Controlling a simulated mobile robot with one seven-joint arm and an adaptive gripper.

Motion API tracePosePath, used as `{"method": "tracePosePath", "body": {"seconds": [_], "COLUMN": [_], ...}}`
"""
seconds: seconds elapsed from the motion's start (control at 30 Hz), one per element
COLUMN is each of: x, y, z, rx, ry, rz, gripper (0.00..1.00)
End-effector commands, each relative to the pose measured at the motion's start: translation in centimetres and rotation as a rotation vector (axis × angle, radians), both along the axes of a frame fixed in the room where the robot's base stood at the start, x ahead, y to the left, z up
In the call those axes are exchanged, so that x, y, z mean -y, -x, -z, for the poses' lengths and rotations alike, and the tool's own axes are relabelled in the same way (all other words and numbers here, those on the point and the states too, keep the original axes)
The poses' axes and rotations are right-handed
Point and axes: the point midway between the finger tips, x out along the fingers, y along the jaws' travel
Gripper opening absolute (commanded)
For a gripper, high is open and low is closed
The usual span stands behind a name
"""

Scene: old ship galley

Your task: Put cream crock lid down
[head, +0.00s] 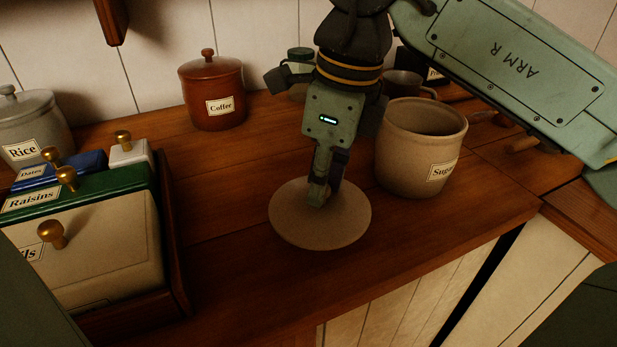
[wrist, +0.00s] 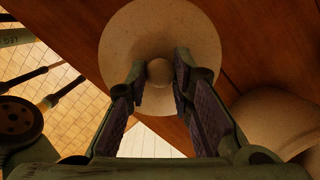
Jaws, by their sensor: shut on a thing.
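The cream crock lid (head: 290,222) is a round, flat disc with a small knob, over the wooden counter near its front edge. It also shows in the wrist view (wrist: 130,40). My gripper (head: 321,192) points down and is shut on the lid's knob (wrist: 159,72). The lid looks about level; I cannot tell whether its underside touches the counter. The cream crock (head: 405,165), labelled Sugar, stands uncovered just right of my gripper, its mouth open.
A brown Coffee jar (head: 212,95) stands at the back and a grey Rice jar (head: 35,130) at the far left. A wooden rack (head: 172,230) of labelled boxes is at the left. Dark mugs (head: 405,83) stand behind the crock. The counter (head: 225,200) between rack and lid is clear.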

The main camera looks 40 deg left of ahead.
Motion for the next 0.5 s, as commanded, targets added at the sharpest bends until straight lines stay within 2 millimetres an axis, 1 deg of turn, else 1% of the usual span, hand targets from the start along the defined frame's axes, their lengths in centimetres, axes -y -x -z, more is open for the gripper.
{"method": "tracePosePath", "body": {"seconds": [0.03, 0.1, 0.27, 0.37, 0.4, 0.5], "x": [-0.8, -1.5, -2.3, -3.4, -3.1, -3.1], "y": [-0.3, -0.6, -1.1, -1.4, -1.5, -1.4], "z": [-0.1, 0.0, 0.1, 0.2, 1.0, 2.7], "rx": [0.0, -0.001, 0.001, 0.0, 0.0, 0.0], "ry": [0.001, 0.001, 0.0, 0.0, 0.002, 0.001], "rz": [-0.001, -0.001, 0.0, -0.002, 0.0, -0.002], "gripper": [0.0, 0.0, 0.0, 0.0, 0.0, 0.0]}}
